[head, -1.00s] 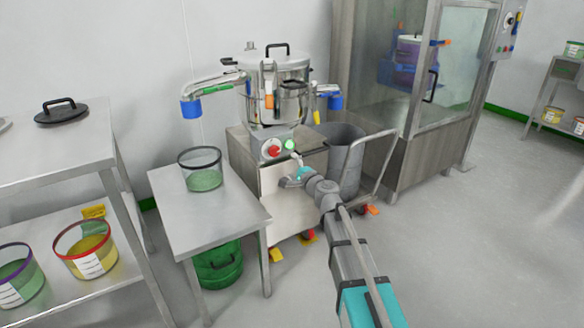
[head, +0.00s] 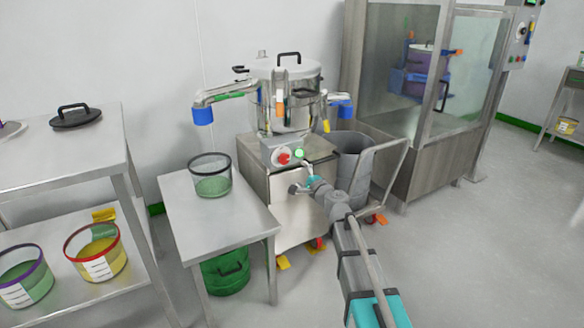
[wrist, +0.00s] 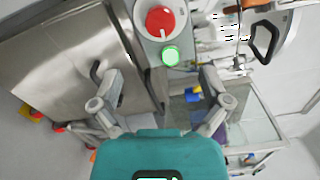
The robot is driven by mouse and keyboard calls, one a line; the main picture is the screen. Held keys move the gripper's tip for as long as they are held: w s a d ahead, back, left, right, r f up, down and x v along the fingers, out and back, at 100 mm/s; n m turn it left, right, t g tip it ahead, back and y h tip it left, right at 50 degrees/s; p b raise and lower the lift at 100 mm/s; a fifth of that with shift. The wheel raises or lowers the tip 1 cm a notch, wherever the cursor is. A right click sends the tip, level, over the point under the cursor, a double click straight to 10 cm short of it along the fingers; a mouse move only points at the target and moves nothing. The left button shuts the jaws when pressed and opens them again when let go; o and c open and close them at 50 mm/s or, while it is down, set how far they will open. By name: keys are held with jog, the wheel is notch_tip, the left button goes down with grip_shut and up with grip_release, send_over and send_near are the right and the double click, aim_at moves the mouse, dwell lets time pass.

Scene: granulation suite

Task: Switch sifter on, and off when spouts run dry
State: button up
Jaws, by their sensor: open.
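The sifter (head: 287,98) is a steel drum with a lidded top on a steel cabinet. Its control box has a red knob (wrist: 160,20) and a green button (wrist: 170,56), which looks brightly lit; the green button also shows in the head view (head: 299,152). The left spout (head: 225,94) has a blue end above a clear tub (head: 210,178) holding green material. The right spout (head: 340,103) points over a grey bin (head: 352,158). I can make out no stream from either spout. My gripper (wrist: 161,80) is open and empty, just short of the green button.
The tub stands on a small steel table (head: 240,228), with a green drum (head: 226,268) underneath. A steel shelf table (head: 70,160) stands at left. A steel cabinet with glass door (head: 415,130) stands at right. The floor at front right is clear.

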aim_at(285, 161)
jog(key=m, duration=0.4)
jog(key=s+m, duration=0.1)
jog(key=m, duration=0.8)
jog(key=shift+s+d+f+m, duration=0.1)
jog(key=shift+s+d+m, duration=0.05)
jog(key=shift+d+m, duration=0.25)
jog(key=x, duration=1.3)
jog(key=shift+w+a, duration=0.25)
jog(key=shift+w, duration=0.1)
jog(key=c, duration=1.1)
jog(key=shift+c, duration=0.2)
